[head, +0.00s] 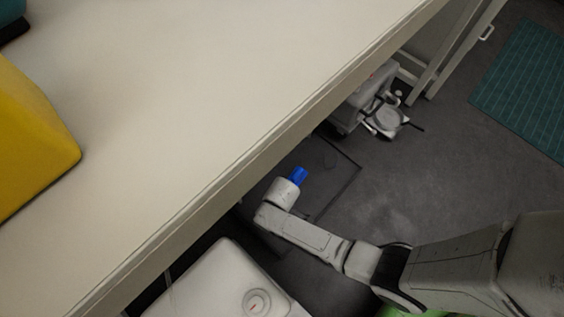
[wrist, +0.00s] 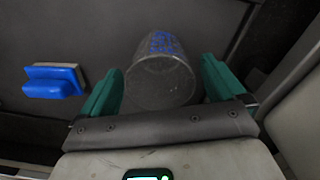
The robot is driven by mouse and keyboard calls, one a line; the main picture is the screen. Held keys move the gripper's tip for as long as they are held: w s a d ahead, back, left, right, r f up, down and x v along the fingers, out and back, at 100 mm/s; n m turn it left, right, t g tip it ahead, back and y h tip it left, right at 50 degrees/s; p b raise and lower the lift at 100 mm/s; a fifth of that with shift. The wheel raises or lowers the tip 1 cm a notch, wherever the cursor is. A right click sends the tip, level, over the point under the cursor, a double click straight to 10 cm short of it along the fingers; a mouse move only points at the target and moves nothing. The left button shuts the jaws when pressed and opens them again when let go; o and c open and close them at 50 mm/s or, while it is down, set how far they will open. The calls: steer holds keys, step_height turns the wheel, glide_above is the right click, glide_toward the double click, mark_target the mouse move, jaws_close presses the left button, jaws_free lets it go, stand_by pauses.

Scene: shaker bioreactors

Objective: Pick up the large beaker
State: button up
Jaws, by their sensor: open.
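The large beaker (wrist: 163,82) shows in the wrist view as a clear, greyish cup with blue markings on its far side. Its round rim faces my camera, and it lies ahead of and between the two green fingers. My gripper (wrist: 160,70) is open, with one finger to each side of the beaker. A gap shows on the right; on the left the finger is close to the rim, and I cannot tell whether they touch. In the head view my arm's end is low beside the table edge, and I cannot make out the beaker or the fingers there.
A blue block-like object (wrist: 52,82) lies left of the gripper in the wrist view. In the head view a pale table (head: 200,90) fills the upper left, bearing a yellow object (head: 30,140). A grey device (head: 362,100) stands beyond the arm. Open floor (head: 420,170) lies right.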

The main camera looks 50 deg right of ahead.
steer(key=shift+f, duration=0.85)
steer(key=c, duration=1)
steer(key=shift+r, duration=0.1)
steer(key=shift+c, duration=0.2)
